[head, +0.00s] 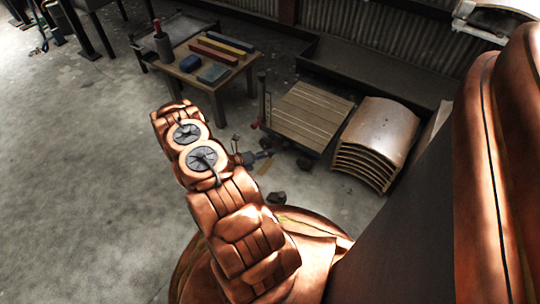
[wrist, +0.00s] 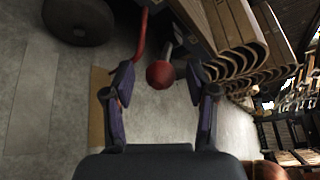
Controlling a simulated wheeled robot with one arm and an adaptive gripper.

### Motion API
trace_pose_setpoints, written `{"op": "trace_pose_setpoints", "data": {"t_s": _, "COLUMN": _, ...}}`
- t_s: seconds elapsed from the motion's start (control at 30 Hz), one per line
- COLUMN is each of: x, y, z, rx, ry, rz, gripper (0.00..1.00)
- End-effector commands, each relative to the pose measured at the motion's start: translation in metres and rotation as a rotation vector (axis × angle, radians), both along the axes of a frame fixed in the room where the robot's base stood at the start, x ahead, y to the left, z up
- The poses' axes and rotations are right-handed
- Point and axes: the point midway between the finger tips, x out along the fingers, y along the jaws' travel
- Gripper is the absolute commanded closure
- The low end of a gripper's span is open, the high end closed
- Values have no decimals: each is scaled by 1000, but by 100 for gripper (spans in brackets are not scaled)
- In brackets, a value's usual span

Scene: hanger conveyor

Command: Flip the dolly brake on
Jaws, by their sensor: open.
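The dolly (head: 303,114) is a low slatted wooden platform on the floor by the back wall, with a dark upright post at its left end. The brake lever shows in the wrist view as a red ball knob (wrist: 160,74) on a short grey stem. My gripper (wrist: 158,88) is open, with one finger left and one right of the knob in the picture. I see no finger touching it; the depth between them is hard to judge. In the head view my gripper (head: 257,157) is small and low, just in front of the dolly's near left corner.
A dark round wheel (wrist: 78,20) and a curved red bar (wrist: 140,45) lie beyond the left finger. Stacked curved wooden panels (head: 378,135) stand right of the dolly. A table (head: 205,80) with coloured blocks stands behind, left. The floor at left is clear.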

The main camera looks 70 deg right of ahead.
Motion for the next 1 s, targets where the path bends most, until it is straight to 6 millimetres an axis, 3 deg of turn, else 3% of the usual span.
{"op": "trace_pose_setpoints", "data": {"t_s": 0.47, "x": -10, "y": -11, "z": -3, "rx": 0, "ry": -1, "rz": -1, "gripper": 43}}
{"op": "trace_pose_setpoints", "data": {"t_s": 1.0, "x": -9, "y": -11, "z": -3, "rx": 0, "ry": -1, "rz": -1, "gripper": 98}}
